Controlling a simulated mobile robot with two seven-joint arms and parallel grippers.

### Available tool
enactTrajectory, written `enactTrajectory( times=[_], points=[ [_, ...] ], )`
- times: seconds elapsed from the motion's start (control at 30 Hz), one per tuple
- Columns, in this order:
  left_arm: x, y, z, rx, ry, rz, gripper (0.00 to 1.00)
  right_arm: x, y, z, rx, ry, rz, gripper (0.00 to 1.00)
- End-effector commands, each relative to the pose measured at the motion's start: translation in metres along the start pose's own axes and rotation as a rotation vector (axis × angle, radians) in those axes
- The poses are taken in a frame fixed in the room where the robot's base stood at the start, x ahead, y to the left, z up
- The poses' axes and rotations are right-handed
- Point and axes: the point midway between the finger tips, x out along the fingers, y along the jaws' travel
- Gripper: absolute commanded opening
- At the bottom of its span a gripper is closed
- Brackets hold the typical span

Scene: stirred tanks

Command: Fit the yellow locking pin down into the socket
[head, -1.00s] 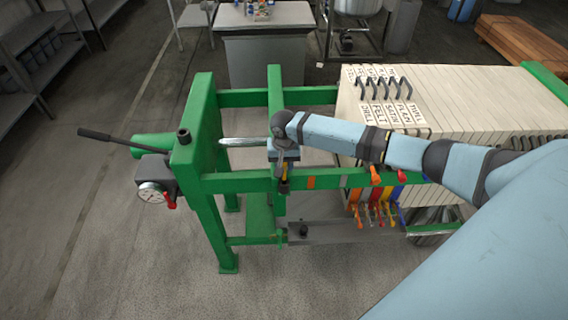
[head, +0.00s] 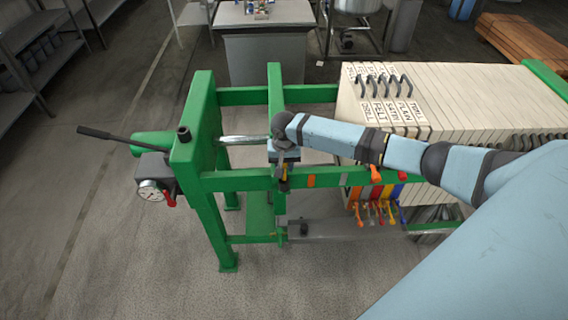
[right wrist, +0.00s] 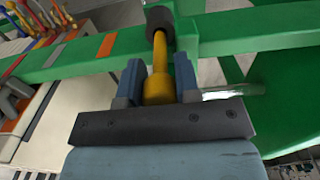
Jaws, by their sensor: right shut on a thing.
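The yellow locking pin (right wrist: 158,82) stands between the two blue-grey fingers of my right gripper (right wrist: 158,80) in the right wrist view. The gripper is shut on it. The pin's thin end reaches a dark round collar (right wrist: 160,17), which looks like the socket, on the green frame. I cannot tell whether the tip is inside it or only in front of it. In the head view my right gripper (head: 283,168) is small, beside the green crossbeam near the end of the silver rod, and the pin is mostly hidden. My left gripper is out of view.
The green press frame (head: 194,125) surrounds the gripper, with a silver rod (head: 243,139) just left of it. A pale plate stack (head: 450,105) and coloured levers (head: 380,208) lie to the right. A gauge (head: 151,190) is at the left. Open floor lies in front.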

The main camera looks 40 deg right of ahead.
Motion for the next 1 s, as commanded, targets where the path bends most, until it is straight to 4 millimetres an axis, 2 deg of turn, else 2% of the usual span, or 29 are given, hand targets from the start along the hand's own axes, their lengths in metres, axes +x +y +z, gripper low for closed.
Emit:
enactTrajectory(
  times=[0.63, 1.0],
  points=[
    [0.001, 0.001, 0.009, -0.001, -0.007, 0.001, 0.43, 0.017, 0.0, 0.0, 0.001, -0.001, 0.0, 0.07],
    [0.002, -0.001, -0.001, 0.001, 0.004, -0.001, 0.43, 0.008, 0.0, 0.0, 0.0, 0.0, 0.0, 0.07]
  ],
)
